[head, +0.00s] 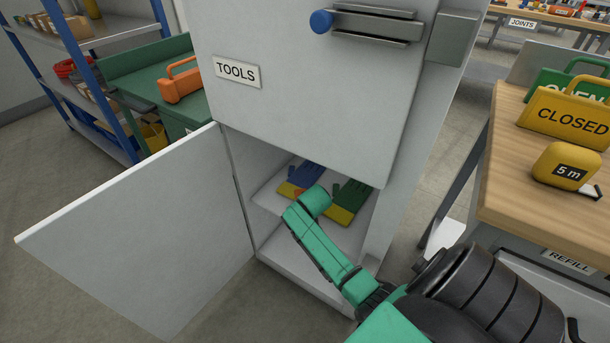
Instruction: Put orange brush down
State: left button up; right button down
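No orange brush can be made out for certain. A small red-orange patch (299,192) shows beside the end of my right arm, and I cannot tell whether it is the brush. My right arm comes in from the lower right and reaches into the open lower part of the tools cabinet (300,75). Its gripper is hidden behind the arm's green end. My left gripper is out of view.
The cabinet's lower door (140,230) stands open to the left. A wooden bench (500,165) at right holds a yellow tape measure (566,165) and a yellow CLOSED sign (570,115). A green bench (150,65) with an orange case (182,83) stands behind left.

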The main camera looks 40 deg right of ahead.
jog(key=shift+f, duration=0.45)
jog(key=shift+c, duration=0.9)
grip_release()
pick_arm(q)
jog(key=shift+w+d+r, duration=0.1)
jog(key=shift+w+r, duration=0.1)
pick_arm(e)
jog(key=shift+r, duration=0.15)
jog(key=shift+r, duration=0.3)
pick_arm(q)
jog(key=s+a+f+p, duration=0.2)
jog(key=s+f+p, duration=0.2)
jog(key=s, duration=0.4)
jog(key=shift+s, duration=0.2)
pick_arm(e)
jog(key=v, duration=1.2)
pick_arm(q)
jog(key=shift+p, duration=0.35)
pick_arm(e)
jog(key=shift+r, duration=0.1)
